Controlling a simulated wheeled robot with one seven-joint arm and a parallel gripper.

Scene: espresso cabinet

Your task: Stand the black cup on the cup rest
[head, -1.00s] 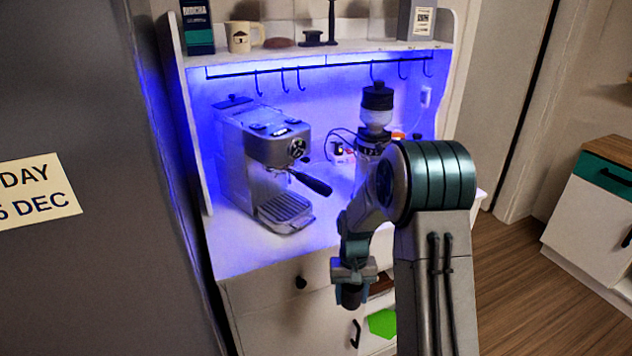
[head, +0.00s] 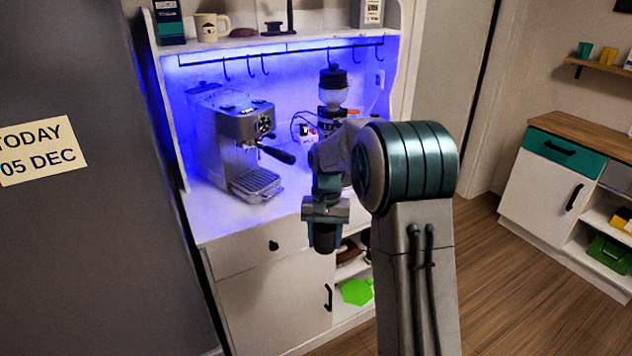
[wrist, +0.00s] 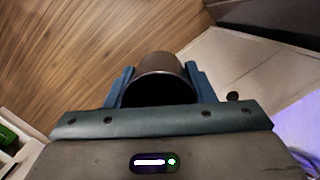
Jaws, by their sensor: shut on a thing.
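My gripper (head: 325,222) is shut on the black cup (head: 325,239), which hangs below it in front of the cabinet. In the wrist view my gripper (wrist: 160,82) has its two blue fingers on either side of the dark cup (wrist: 163,64). The cup's rim and dark inside face the wrist camera. The espresso machine (head: 236,128) stands on the cabinet's worktop, left of and behind my gripper. At its foot is a slatted tray (head: 256,183), which looks like the cup rest; it is bare. The cup is apart from it.
The white worktop (head: 215,222) has free room in front of the machine. The machine's black handle (head: 277,154) sticks out over the tray's right side. A grinder (head: 333,95) stands behind my arm. Hooks (head: 264,65) hang under the upper shelf. The wooden floor (head: 500,270) is clear at right.

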